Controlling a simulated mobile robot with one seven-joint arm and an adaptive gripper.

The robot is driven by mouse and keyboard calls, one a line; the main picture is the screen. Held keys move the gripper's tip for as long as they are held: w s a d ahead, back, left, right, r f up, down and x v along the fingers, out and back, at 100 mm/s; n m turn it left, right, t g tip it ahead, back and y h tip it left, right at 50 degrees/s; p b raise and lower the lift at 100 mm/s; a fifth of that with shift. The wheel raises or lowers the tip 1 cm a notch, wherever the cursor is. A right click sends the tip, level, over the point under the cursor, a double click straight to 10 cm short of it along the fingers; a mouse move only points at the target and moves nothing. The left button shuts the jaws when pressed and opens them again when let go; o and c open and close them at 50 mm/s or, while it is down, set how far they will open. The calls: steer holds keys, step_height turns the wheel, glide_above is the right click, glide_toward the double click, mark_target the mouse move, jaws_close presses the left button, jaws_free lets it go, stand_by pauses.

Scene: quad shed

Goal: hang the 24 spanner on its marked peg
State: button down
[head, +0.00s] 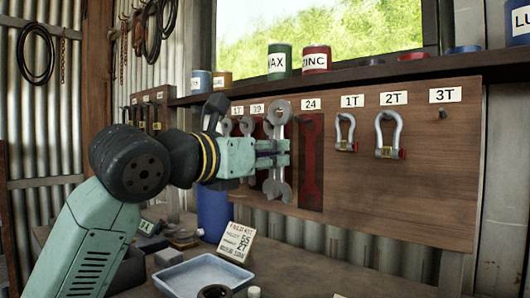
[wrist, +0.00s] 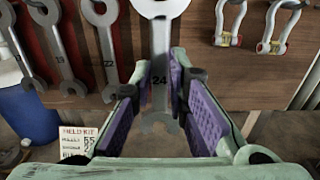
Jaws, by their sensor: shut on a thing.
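The 24 spanner (wrist: 160,88) is silver and double-ended, with 24 marked on its shaft. My gripper (wrist: 158,112) is shut on its shaft and holds it upright. In the head view my gripper (head: 284,153) is in front of the board, with the spanner's open jaws (head: 278,188) below the fingers and its other end (head: 279,112) above. The 24 label (head: 311,104) is just to the right, over a bare red spanner outline (head: 312,165). I cannot make out the peg there. How far the spanner stands off the board is unclear.
Smaller spanners hang left of my gripper, including the 22 spanner (wrist: 100,45). Two shackles (head: 388,135) hang to the right under 1T and 2T; the 3T peg (head: 442,114) is bare. Tins (head: 316,60) stand on the shelf above. A blue tray (head: 203,274) is on the bench below.

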steer(key=shift+f+x, duration=0.25)
steer(key=shift+x, duration=0.95)
steer(key=shift+f+x, duration=0.25)
steer(key=shift+x, duration=1)
steer(key=shift+f+x, duration=0.2)
steer(key=shift+x, duration=1)
steer(key=c, duration=1.5)
jaws_free()
steer(key=shift+s, duration=0.1)
